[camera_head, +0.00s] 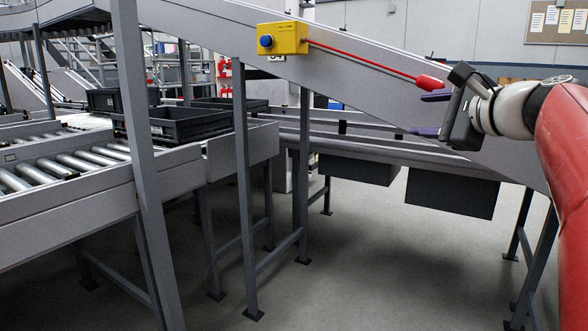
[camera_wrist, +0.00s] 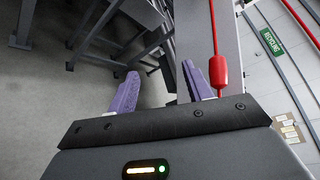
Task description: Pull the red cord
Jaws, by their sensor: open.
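The red cord (camera_head: 360,62) runs from a yellow box (camera_head: 283,38) with a blue button down to a red handle (camera_head: 430,82) at its right end. My gripper (camera_head: 431,114) has purple fingers, spread apart and empty. In the head view the handle is just above the upper finger. In the wrist view the handle (camera_wrist: 218,72) lies to the right of the right finger, outside the gap of my gripper (camera_wrist: 160,69). The cord (camera_wrist: 213,25) runs up from it there. Whether finger and handle touch cannot be told.
A sloping grey beam (camera_head: 350,70) carries the yellow box, close behind the cord. A roller conveyor (camera_head: 75,165) with black crates (camera_head: 175,123) stands at the left. Grey posts (camera_head: 245,180) rise in front. The floor (camera_head: 390,260) below is clear.

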